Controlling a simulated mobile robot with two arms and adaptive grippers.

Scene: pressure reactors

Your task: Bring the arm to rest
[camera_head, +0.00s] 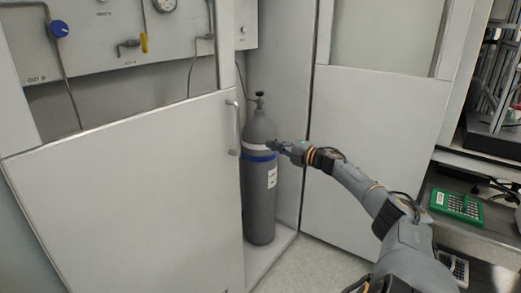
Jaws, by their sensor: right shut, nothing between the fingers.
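My right arm comes in from the lower right and reaches toward the cabinet. My right gripper (274,146) is shut and empty. In the picture it overlaps the upper right part of a grey gas cylinder (259,205); I cannot tell whether it touches it. The cylinder stands upright, with a valve on top and a blue band around its upper body. My left gripper is not in view.
A white cabinet door (130,190) with a metal handle (233,128) is at the left of the cylinder. Another pale door (365,150) stands to its right. A shelf at the right holds a green rack (456,205). Gauges and valves are at top left.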

